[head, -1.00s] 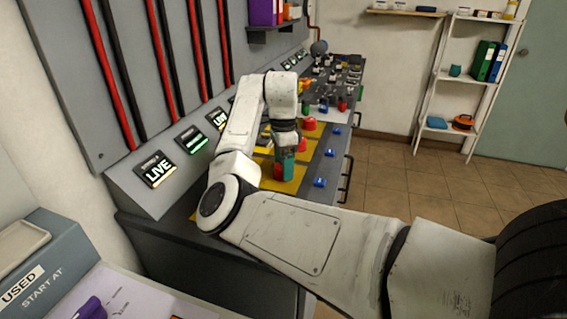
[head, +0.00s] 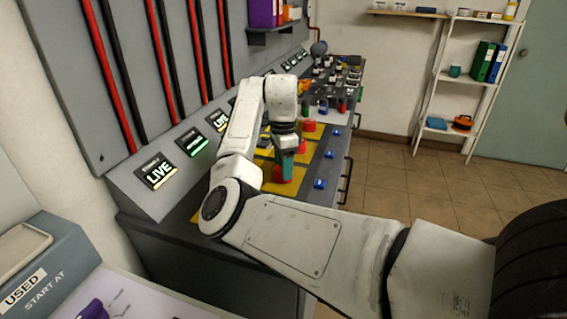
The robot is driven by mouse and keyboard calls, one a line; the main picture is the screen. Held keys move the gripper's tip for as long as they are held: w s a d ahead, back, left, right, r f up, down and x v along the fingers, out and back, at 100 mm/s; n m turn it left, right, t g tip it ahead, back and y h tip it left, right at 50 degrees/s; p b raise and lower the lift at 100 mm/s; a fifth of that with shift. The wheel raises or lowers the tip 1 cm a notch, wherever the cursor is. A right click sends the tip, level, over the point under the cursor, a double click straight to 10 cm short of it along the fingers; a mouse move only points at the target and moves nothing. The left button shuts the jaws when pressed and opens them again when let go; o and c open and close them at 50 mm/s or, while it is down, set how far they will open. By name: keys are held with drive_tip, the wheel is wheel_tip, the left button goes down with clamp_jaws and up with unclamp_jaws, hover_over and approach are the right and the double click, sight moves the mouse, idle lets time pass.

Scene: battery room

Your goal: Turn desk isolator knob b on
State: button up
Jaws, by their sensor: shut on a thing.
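A red knob (head: 278,176) sits on the nearest yellow plate (head: 263,189) of the desk panel. My gripper (head: 287,172) points down at this knob, with a teal finger against it. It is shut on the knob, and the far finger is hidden. More red knobs stand behind it, one at mid panel (head: 303,147) and one farther back (head: 310,126). No letter can be read on the knobs, so I cannot tell from markings which is b.
Sloped displays line the desk's back, with LIVE (head: 158,172) lit nearest and a green one (head: 193,143) beyond. Blue parts (head: 320,184) line the desk's right edge. A white shelf (head: 470,75) stands far right. The tiled floor (head: 400,180) right of the desk is clear.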

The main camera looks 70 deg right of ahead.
drive_tip(key=n+p, duration=0.1)
drive_tip(key=p, duration=0.2)
drive_tip(key=n+p, duration=0.2)
drive_tip(key=shift+r+n+p, duration=0.3)
drive_tip(key=shift+r+p, duration=0.1)
drive_tip(key=n+p, duration=0.5)
drive_tip(key=p, duration=0.2)
drive_tip(key=shift+f, duration=0.1)
drive_tip(key=n+p, duration=0.4)
drive_tip(key=shift+n, duration=0.4)
drive_tip(key=shift+w+f+n+h+p, duration=0.1)
drive_tip(key=shift+f+n+h+p, duration=0.05)
drive_tip(key=shift+n+p, duration=0.7)
drive_tip(key=shift+f+n+h+p, duration=0.15)
drive_tip(key=shift+n+p, duration=0.45)
drive_tip(key=shift+n, duration=0.45)
drive_tip(key=o, duration=1)
drive_tip(key=shift+o, duration=0.2)
